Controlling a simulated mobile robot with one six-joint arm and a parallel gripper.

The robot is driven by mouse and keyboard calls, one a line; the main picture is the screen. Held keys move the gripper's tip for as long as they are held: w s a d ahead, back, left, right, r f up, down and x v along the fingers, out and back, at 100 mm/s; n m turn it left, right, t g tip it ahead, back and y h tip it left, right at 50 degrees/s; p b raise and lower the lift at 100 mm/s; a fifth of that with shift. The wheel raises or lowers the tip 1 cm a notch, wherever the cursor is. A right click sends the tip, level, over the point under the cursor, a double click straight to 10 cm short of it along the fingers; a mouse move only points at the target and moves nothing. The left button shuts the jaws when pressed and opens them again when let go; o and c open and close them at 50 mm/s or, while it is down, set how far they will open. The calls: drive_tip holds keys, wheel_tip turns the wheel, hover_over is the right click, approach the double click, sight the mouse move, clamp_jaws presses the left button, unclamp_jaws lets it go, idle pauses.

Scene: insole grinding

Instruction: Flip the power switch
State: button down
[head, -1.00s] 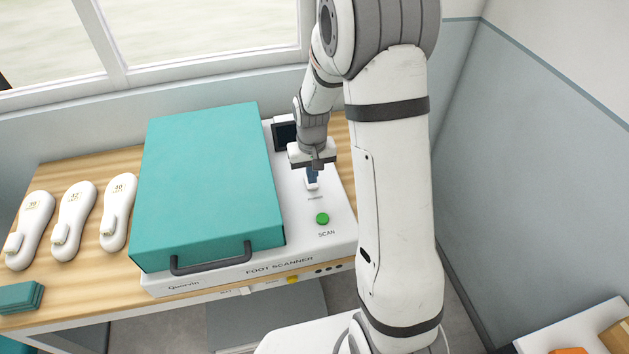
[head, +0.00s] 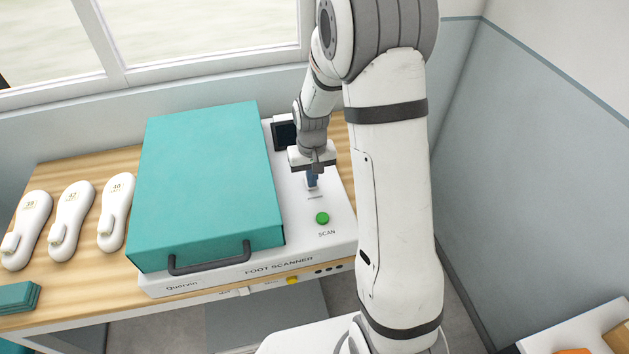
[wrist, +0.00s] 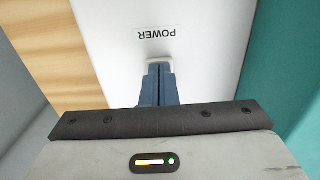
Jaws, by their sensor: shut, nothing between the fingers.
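The foot scanner (head: 331,212) has a white body and a teal lid. Its power switch (wrist: 158,61) shows as a small white piece beside the POWER label in the wrist view, mostly hidden behind my fingertips. My gripper (head: 312,184) points down over the switch area, behind the green SCAN button (head: 322,218). Its blue fingers (wrist: 159,85) are shut together with nothing between them. The tips appear at or just above the switch; I cannot tell whether they touch it or which way it is set.
The teal lid (head: 208,185) is down, left of my gripper, with a dark handle (head: 210,259) in front. A dark screen (head: 284,135) stands behind. Several white insoles (head: 71,221) lie on the wooden table (head: 95,275) at left.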

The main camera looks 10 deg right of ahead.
drive_tip(key=shift+r+p, duration=2.15)
drive_tip(key=shift+r, duration=1.25)
drive_tip(key=s+r+t, duration=0.1)
drive_tip(key=s+r, duration=0.7)
drive_tip(key=s, duration=0.3)
drive_tip(key=s+r+t+b, duration=0.1)
drive_tip(key=s+r+t, duration=0.1)
drive_tip(key=s+r, duration=0.7)
drive_tip(key=shift+s+d, duration=0.4)
drive_tip(key=shift+s, duration=0.55)
